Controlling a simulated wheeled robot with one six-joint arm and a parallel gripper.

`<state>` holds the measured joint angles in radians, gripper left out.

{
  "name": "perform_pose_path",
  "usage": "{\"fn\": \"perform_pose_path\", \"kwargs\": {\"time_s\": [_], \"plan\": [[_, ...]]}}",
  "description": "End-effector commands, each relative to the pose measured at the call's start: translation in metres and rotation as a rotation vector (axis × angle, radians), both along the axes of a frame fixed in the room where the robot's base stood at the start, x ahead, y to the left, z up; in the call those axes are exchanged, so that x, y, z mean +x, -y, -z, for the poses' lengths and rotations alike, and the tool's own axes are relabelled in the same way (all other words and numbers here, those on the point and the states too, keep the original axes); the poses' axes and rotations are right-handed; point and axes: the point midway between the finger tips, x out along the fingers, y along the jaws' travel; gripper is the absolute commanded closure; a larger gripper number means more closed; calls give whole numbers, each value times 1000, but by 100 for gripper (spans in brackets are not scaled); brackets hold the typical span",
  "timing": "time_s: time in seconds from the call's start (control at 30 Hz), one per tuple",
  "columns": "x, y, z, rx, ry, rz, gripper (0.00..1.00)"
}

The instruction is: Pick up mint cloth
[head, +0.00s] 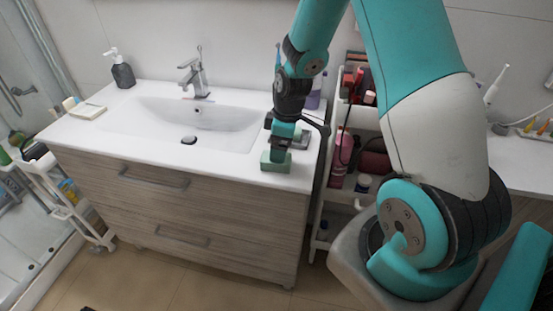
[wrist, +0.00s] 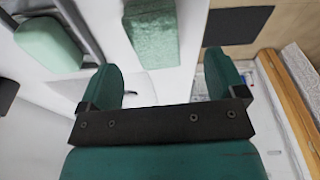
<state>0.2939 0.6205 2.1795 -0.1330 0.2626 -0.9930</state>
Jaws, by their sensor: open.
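The mint cloth (head: 276,166) looks like a folded, block-shaped bundle on the white counter near its front edge. In the wrist view the cloth (wrist: 152,36) shows ahead of the gap between my fingers, with its near end close to the fingertips. My gripper (head: 283,147) is just above and behind the cloth in the head view, hiding part of it. My gripper (wrist: 161,72) is open, with nothing held between its teal fingers. I cannot tell exactly how high the fingertips are above the cloth.
A rounded mint-green piece (wrist: 48,43) lies on a grey dish beside the cloth. The sink basin (head: 210,122) is to the left. A cart (head: 341,150) with bottles stands to the right of the counter. A soap dispenser (head: 122,72) stands at the back left.

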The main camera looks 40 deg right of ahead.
Motion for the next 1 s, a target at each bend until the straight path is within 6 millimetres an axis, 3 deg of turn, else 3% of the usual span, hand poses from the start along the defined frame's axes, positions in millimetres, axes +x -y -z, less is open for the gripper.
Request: {"fn": "perform_pose_path", "kwargs": {"time_s": [0.17, 0.53, 1.0], "plan": [[2, -1, 9, 0, -1, 0, 11], [12, -3, 53, 1, -1, 0, 11], [12, -4, 57, 0, 0, 0, 11]]}}
